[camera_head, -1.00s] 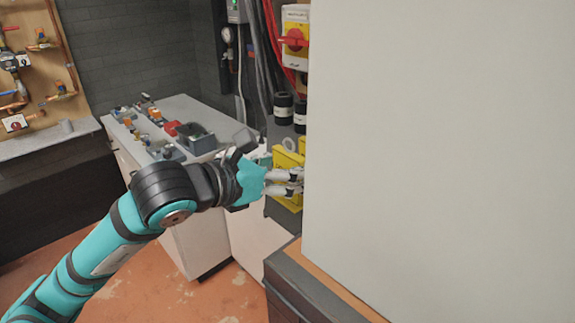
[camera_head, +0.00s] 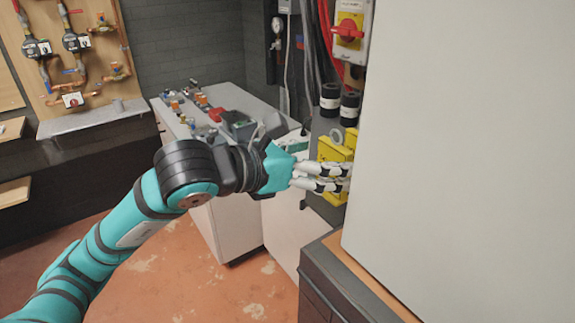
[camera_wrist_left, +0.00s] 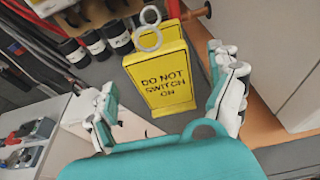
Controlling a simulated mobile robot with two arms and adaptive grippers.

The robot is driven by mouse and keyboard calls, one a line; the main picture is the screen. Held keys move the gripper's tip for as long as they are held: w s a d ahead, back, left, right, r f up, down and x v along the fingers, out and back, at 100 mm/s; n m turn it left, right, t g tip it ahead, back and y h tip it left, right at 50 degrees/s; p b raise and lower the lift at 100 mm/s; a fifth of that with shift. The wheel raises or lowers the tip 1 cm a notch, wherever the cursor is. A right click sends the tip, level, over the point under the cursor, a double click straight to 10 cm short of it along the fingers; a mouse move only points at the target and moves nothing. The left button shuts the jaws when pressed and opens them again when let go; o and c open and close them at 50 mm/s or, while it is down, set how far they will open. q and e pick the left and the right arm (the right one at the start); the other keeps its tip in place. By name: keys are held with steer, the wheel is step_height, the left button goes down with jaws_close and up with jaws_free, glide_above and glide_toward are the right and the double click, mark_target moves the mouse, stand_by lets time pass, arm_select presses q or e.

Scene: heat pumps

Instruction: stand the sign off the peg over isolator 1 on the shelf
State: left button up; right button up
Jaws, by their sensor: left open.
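The yellow sign (camera_wrist_left: 162,75) reads "DO NOT SWITCH ON" and has a pale ring at its top. In the left wrist view it stands upright on a grey surface, its panels spread like a small A-frame. It also shows in the head view (camera_head: 336,150), partly behind my fingers. My left gripper (camera_head: 343,178) is open in front of the sign. In the left wrist view the gripper (camera_wrist_left: 165,80) has its fingers apart, one to each side of the sign, and nothing is held. An isolator (camera_head: 349,30) with a red knob on yellow is above. My right gripper is out of view.
Black cylinders with pale labels (camera_head: 330,98) stand just behind the sign. A large pale panel (camera_head: 470,140) blocks the right side, above a dark cabinet with a wooden edge (camera_head: 360,270). A white bench (camera_head: 225,97) with several small parts is behind my arm.

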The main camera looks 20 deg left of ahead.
arm_select(q)
steer(key=b+v, duration=0.6)
steer(key=v, duration=0.3)
steer(key=shift+f, duration=0.1)
steer(key=shift+s, duration=0.1)
